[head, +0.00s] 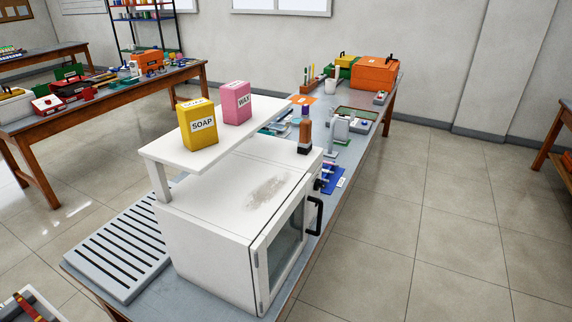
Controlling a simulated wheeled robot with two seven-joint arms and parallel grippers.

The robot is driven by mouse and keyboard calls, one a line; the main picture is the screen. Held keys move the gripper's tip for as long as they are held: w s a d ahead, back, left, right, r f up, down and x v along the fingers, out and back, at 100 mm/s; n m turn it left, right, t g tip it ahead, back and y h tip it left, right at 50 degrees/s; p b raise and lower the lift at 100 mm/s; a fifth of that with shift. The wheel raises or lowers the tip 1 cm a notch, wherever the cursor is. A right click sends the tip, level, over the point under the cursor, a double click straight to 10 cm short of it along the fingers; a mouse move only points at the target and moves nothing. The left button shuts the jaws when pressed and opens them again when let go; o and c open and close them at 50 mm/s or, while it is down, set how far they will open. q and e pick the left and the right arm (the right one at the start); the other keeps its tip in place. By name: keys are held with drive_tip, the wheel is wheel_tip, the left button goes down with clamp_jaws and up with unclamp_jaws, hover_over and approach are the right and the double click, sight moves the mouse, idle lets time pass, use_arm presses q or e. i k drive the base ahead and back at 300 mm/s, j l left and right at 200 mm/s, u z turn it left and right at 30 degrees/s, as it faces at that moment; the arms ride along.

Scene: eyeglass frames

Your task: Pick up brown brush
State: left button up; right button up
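A brown upright object with a dark base, likely the brown brush (305,136), stands at the far right corner of the white cabinet's top (215,205). A purple-topped item shows just behind it, and I cannot tell whether the two touch. A brownish smudge (268,192) marks the cabinet top in front of it. Neither of my grippers is in view.
A white shelf (175,158) over the cabinet's left side carries a yellow SOAP box (198,124) and a pink WAX box (236,102). The cabinet's black door handle (316,215) juts out right. A slotted grey tray (118,245) lies left. Floor at right is clear.

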sight(305, 144)
drive_tip(key=i+l+u, duration=0.15)
drive_tip(key=l, duration=0.25)
drive_tip(key=i+l+u, duration=0.15)
drive_tip(key=l, duration=0.2)
drive_tip(key=i+l+u, duration=0.15)
drive_tip(key=l, duration=0.3)
drive_tip(key=i+l+u, duration=0.1)
drive_tip(key=l, duration=0.3)
drive_tip(key=i+l+u, duration=0.15)
drive_tip(key=l, duration=0.3)
